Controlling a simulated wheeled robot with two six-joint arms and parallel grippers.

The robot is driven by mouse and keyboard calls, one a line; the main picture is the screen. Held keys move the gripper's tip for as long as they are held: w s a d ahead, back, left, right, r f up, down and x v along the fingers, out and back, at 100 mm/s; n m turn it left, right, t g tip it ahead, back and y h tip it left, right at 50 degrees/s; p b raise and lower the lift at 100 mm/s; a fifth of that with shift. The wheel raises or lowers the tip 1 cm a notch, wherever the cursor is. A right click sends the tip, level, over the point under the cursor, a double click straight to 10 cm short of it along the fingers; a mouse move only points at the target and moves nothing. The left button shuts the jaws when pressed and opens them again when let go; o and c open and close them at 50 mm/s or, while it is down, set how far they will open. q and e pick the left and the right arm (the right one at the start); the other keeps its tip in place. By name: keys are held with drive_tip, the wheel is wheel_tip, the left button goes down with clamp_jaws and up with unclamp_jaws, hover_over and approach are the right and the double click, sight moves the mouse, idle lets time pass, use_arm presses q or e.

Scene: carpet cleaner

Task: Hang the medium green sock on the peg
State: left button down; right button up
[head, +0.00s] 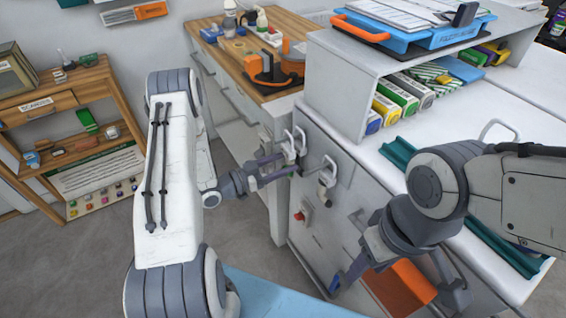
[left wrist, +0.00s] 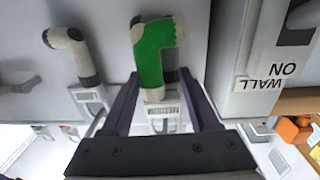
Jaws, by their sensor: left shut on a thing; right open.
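The green sock (left wrist: 152,62), with pale grey patches at its bent end, is between the fingers of my left gripper (left wrist: 158,82) in the left wrist view. The left gripper is shut on it. In the head view my left gripper (head: 292,172) is at the front of the white cabinet, and the sock is mostly hidden there. My right gripper (head: 395,288) is open and empty at the lower right.
A pale grey sock (left wrist: 75,55) is beside the green one, by another white bracket (left wrist: 88,95). The cabinet front carries a red button (head: 300,215). An orange bin (head: 402,288) is near my right gripper. A wooden shelf (head: 60,97) stands at the left, with open floor before it.

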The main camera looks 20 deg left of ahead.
use_arm(q)
drive_tip(key=shift+f, duration=0.2)
idle(0.4)
drive_tip(key=c, duration=0.5)
unclamp_jaws()
drive_tip(key=shift+c, duration=0.2)
drive_tip(key=shift+o, duration=0.8)
drive_tip(key=o, duration=0.4)
drive_tip(key=shift+v, duration=4)
